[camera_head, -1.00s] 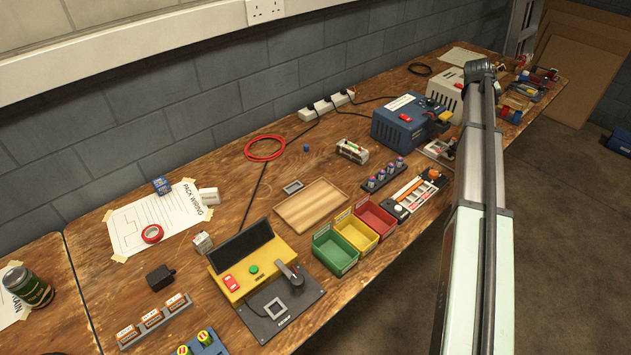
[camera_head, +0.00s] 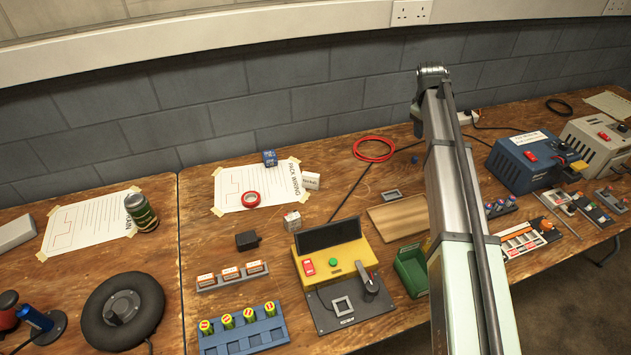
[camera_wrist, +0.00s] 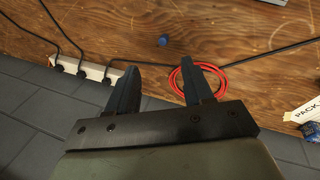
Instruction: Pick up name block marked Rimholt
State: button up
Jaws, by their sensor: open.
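A white block (camera_head: 312,181) with small lettering stands beside the pack wiring sheet, and another pale block (camera_head: 292,221) stands behind the yellow tester. The lettering is too small to tell which is marked Rimholt. My gripper (camera_wrist: 160,82) is open and empty in the wrist view, over the back of the bench near a red cable coil (camera_wrist: 200,80) and a small blue cap (camera_wrist: 163,41). The head view does not clearly show my fingers.
The yellow tester (camera_head: 333,258), a blue battery holder (camera_head: 243,336), a black box (camera_head: 247,240) and a wheel (camera_head: 122,310) stand around the rack. A power strip (camera_wrist: 90,69) lies along the wall. Bare wood shows left of the rack.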

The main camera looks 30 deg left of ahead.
jog(key=s+a+f+n+g, duration=0.1)
jog(key=s+a+n, duration=0.1)
jog(key=s+a, duration=0.5)
jog(key=s+a+n+g, duration=0.15)
jog(key=s+a, duration=0.25)
jog(key=a, duration=0.7)
jog(key=n+y, duration=0.1)
jog(key=n, duration=0.3)
send_over(311, 174)
jog(key=shift+g, duration=0.45)
notch_tip(311, 174, down, 14)
jog(key=shift+f, duration=0.1)
grip_shut()
